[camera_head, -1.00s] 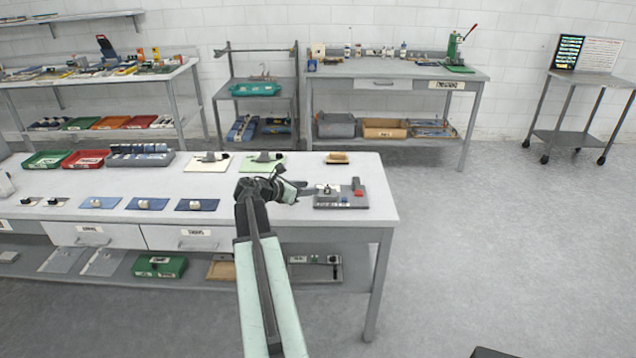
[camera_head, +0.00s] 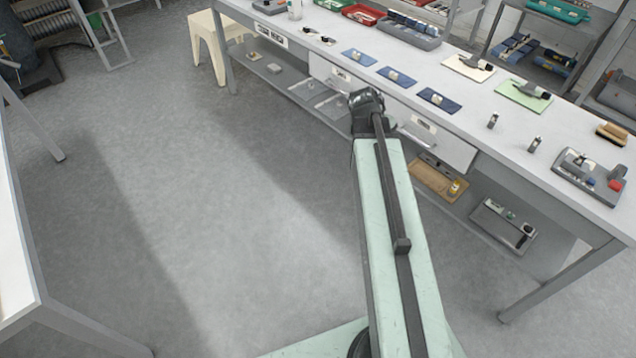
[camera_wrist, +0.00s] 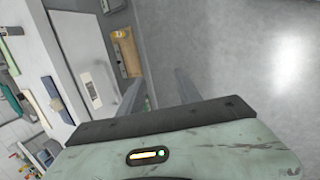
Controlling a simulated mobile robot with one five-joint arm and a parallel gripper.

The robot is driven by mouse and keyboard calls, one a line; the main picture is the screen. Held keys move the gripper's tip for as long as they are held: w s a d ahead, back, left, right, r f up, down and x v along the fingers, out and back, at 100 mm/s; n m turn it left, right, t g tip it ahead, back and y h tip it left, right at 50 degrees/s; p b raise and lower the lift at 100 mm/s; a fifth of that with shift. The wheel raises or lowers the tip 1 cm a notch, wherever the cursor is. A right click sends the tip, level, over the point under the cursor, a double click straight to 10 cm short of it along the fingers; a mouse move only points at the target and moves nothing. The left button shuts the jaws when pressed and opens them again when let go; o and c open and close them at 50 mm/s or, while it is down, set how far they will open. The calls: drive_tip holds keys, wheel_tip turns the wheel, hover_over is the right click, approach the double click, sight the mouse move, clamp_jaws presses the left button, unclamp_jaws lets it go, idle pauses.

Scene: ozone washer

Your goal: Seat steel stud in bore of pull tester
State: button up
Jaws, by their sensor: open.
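Two small upright metallic pieces stand on the bench in the head view, a left one (camera_head: 492,121) and a right one (camera_head: 534,144). They look like studs, but are too small to tell which is the steel stud. The likely pull tester, a grey block with a red part (camera_head: 590,176), sits to their right near the bench's right end. Its bore cannot be made out. My gripper (camera_head: 366,102) is in front of the bench's drawers, well left of these things. In the wrist view my gripper (camera_wrist: 158,88) has its fingers apart, with nothing seen between them.
The bench (camera_head: 505,160) also holds several blue mats (camera_head: 438,101), a green mat (camera_head: 524,95), a cream mat (camera_head: 469,67) and a brush-like block (camera_head: 612,134). A lower shelf holds a tray (camera_head: 503,225). The floor (camera_head: 200,200) on the left is open; another table edge (camera_head: 22,250) is at far left.

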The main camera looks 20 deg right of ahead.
drive_tip(key=s+a+f+m+y, duration=0.1)
drive_tip(key=a+m+y, duration=0.3)
drive_tip(key=a, duration=2.5)
drive_tip(key=shift+s+f+y, duration=0.2)
drive_tip(key=shift+f+y, duration=0.4)
drive_tip(key=shift+f, duration=0.1)
wheel_tip(320, 180, up, 9)
drive_tip(key=p, duration=0.9)
drive_tip(key=shift+r, duration=0.2)
drive_tip(key=shift+c, duration=0.5)
